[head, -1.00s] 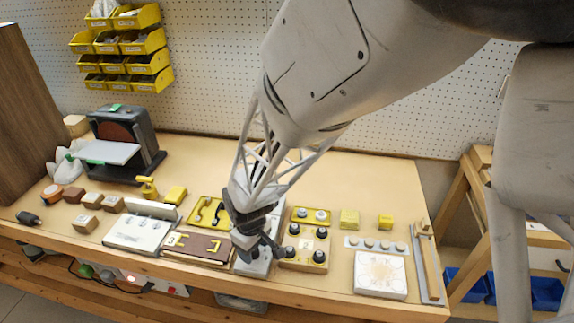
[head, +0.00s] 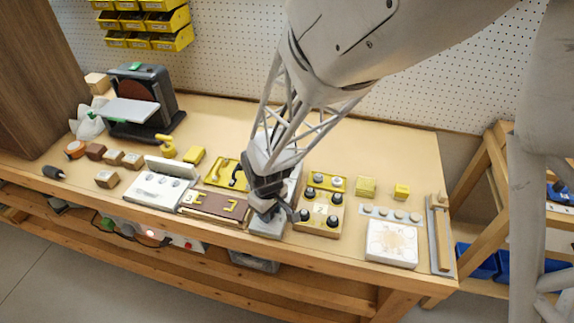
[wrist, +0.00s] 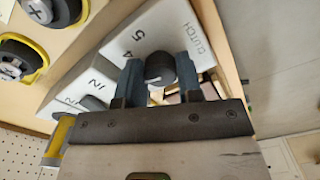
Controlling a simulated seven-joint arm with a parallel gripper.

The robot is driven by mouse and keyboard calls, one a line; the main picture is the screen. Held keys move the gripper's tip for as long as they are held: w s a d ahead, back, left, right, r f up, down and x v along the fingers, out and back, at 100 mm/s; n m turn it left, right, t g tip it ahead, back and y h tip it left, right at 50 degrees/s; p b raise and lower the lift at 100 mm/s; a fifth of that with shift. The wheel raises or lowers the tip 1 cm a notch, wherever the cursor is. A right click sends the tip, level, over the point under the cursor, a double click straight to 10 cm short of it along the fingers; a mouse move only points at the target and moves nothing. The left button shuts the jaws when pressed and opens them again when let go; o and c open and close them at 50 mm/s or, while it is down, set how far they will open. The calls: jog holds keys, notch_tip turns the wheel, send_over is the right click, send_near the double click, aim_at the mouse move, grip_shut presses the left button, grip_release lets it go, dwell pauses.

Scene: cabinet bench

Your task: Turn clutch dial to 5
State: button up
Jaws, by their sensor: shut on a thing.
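The clutch dial (wrist: 160,68) is a dark round knob on a pale panel (wrist: 150,30) marked CLUTCH in the wrist view. The numerals 5 and 4 are printed beside the dial, and IN stands farther left. My gripper (wrist: 161,78) has its two blue fingers on either side of the dial, shut on it. I cannot tell for sure which number the dial points to. In the head view the pale panel (head: 266,230) is near the bench's front edge, and my gripper (head: 275,212) is over it and hides the dial.
A block with several black knobs (head: 319,212) stands close to the right of the panel. A brown board with yellow pieces (head: 215,207) lies close on the left. A white square plate (head: 391,243) lies farther right. The bench's front edge is near.

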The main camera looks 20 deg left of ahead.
jog(key=shift+m, duration=0.4)
jog(key=m, duration=0.9)
jog(key=shift+a+m, duration=0.1)
jog(key=shift+m, duration=2)
jog(key=o, duration=0.9)
jog(key=shift+r, duration=0.2)
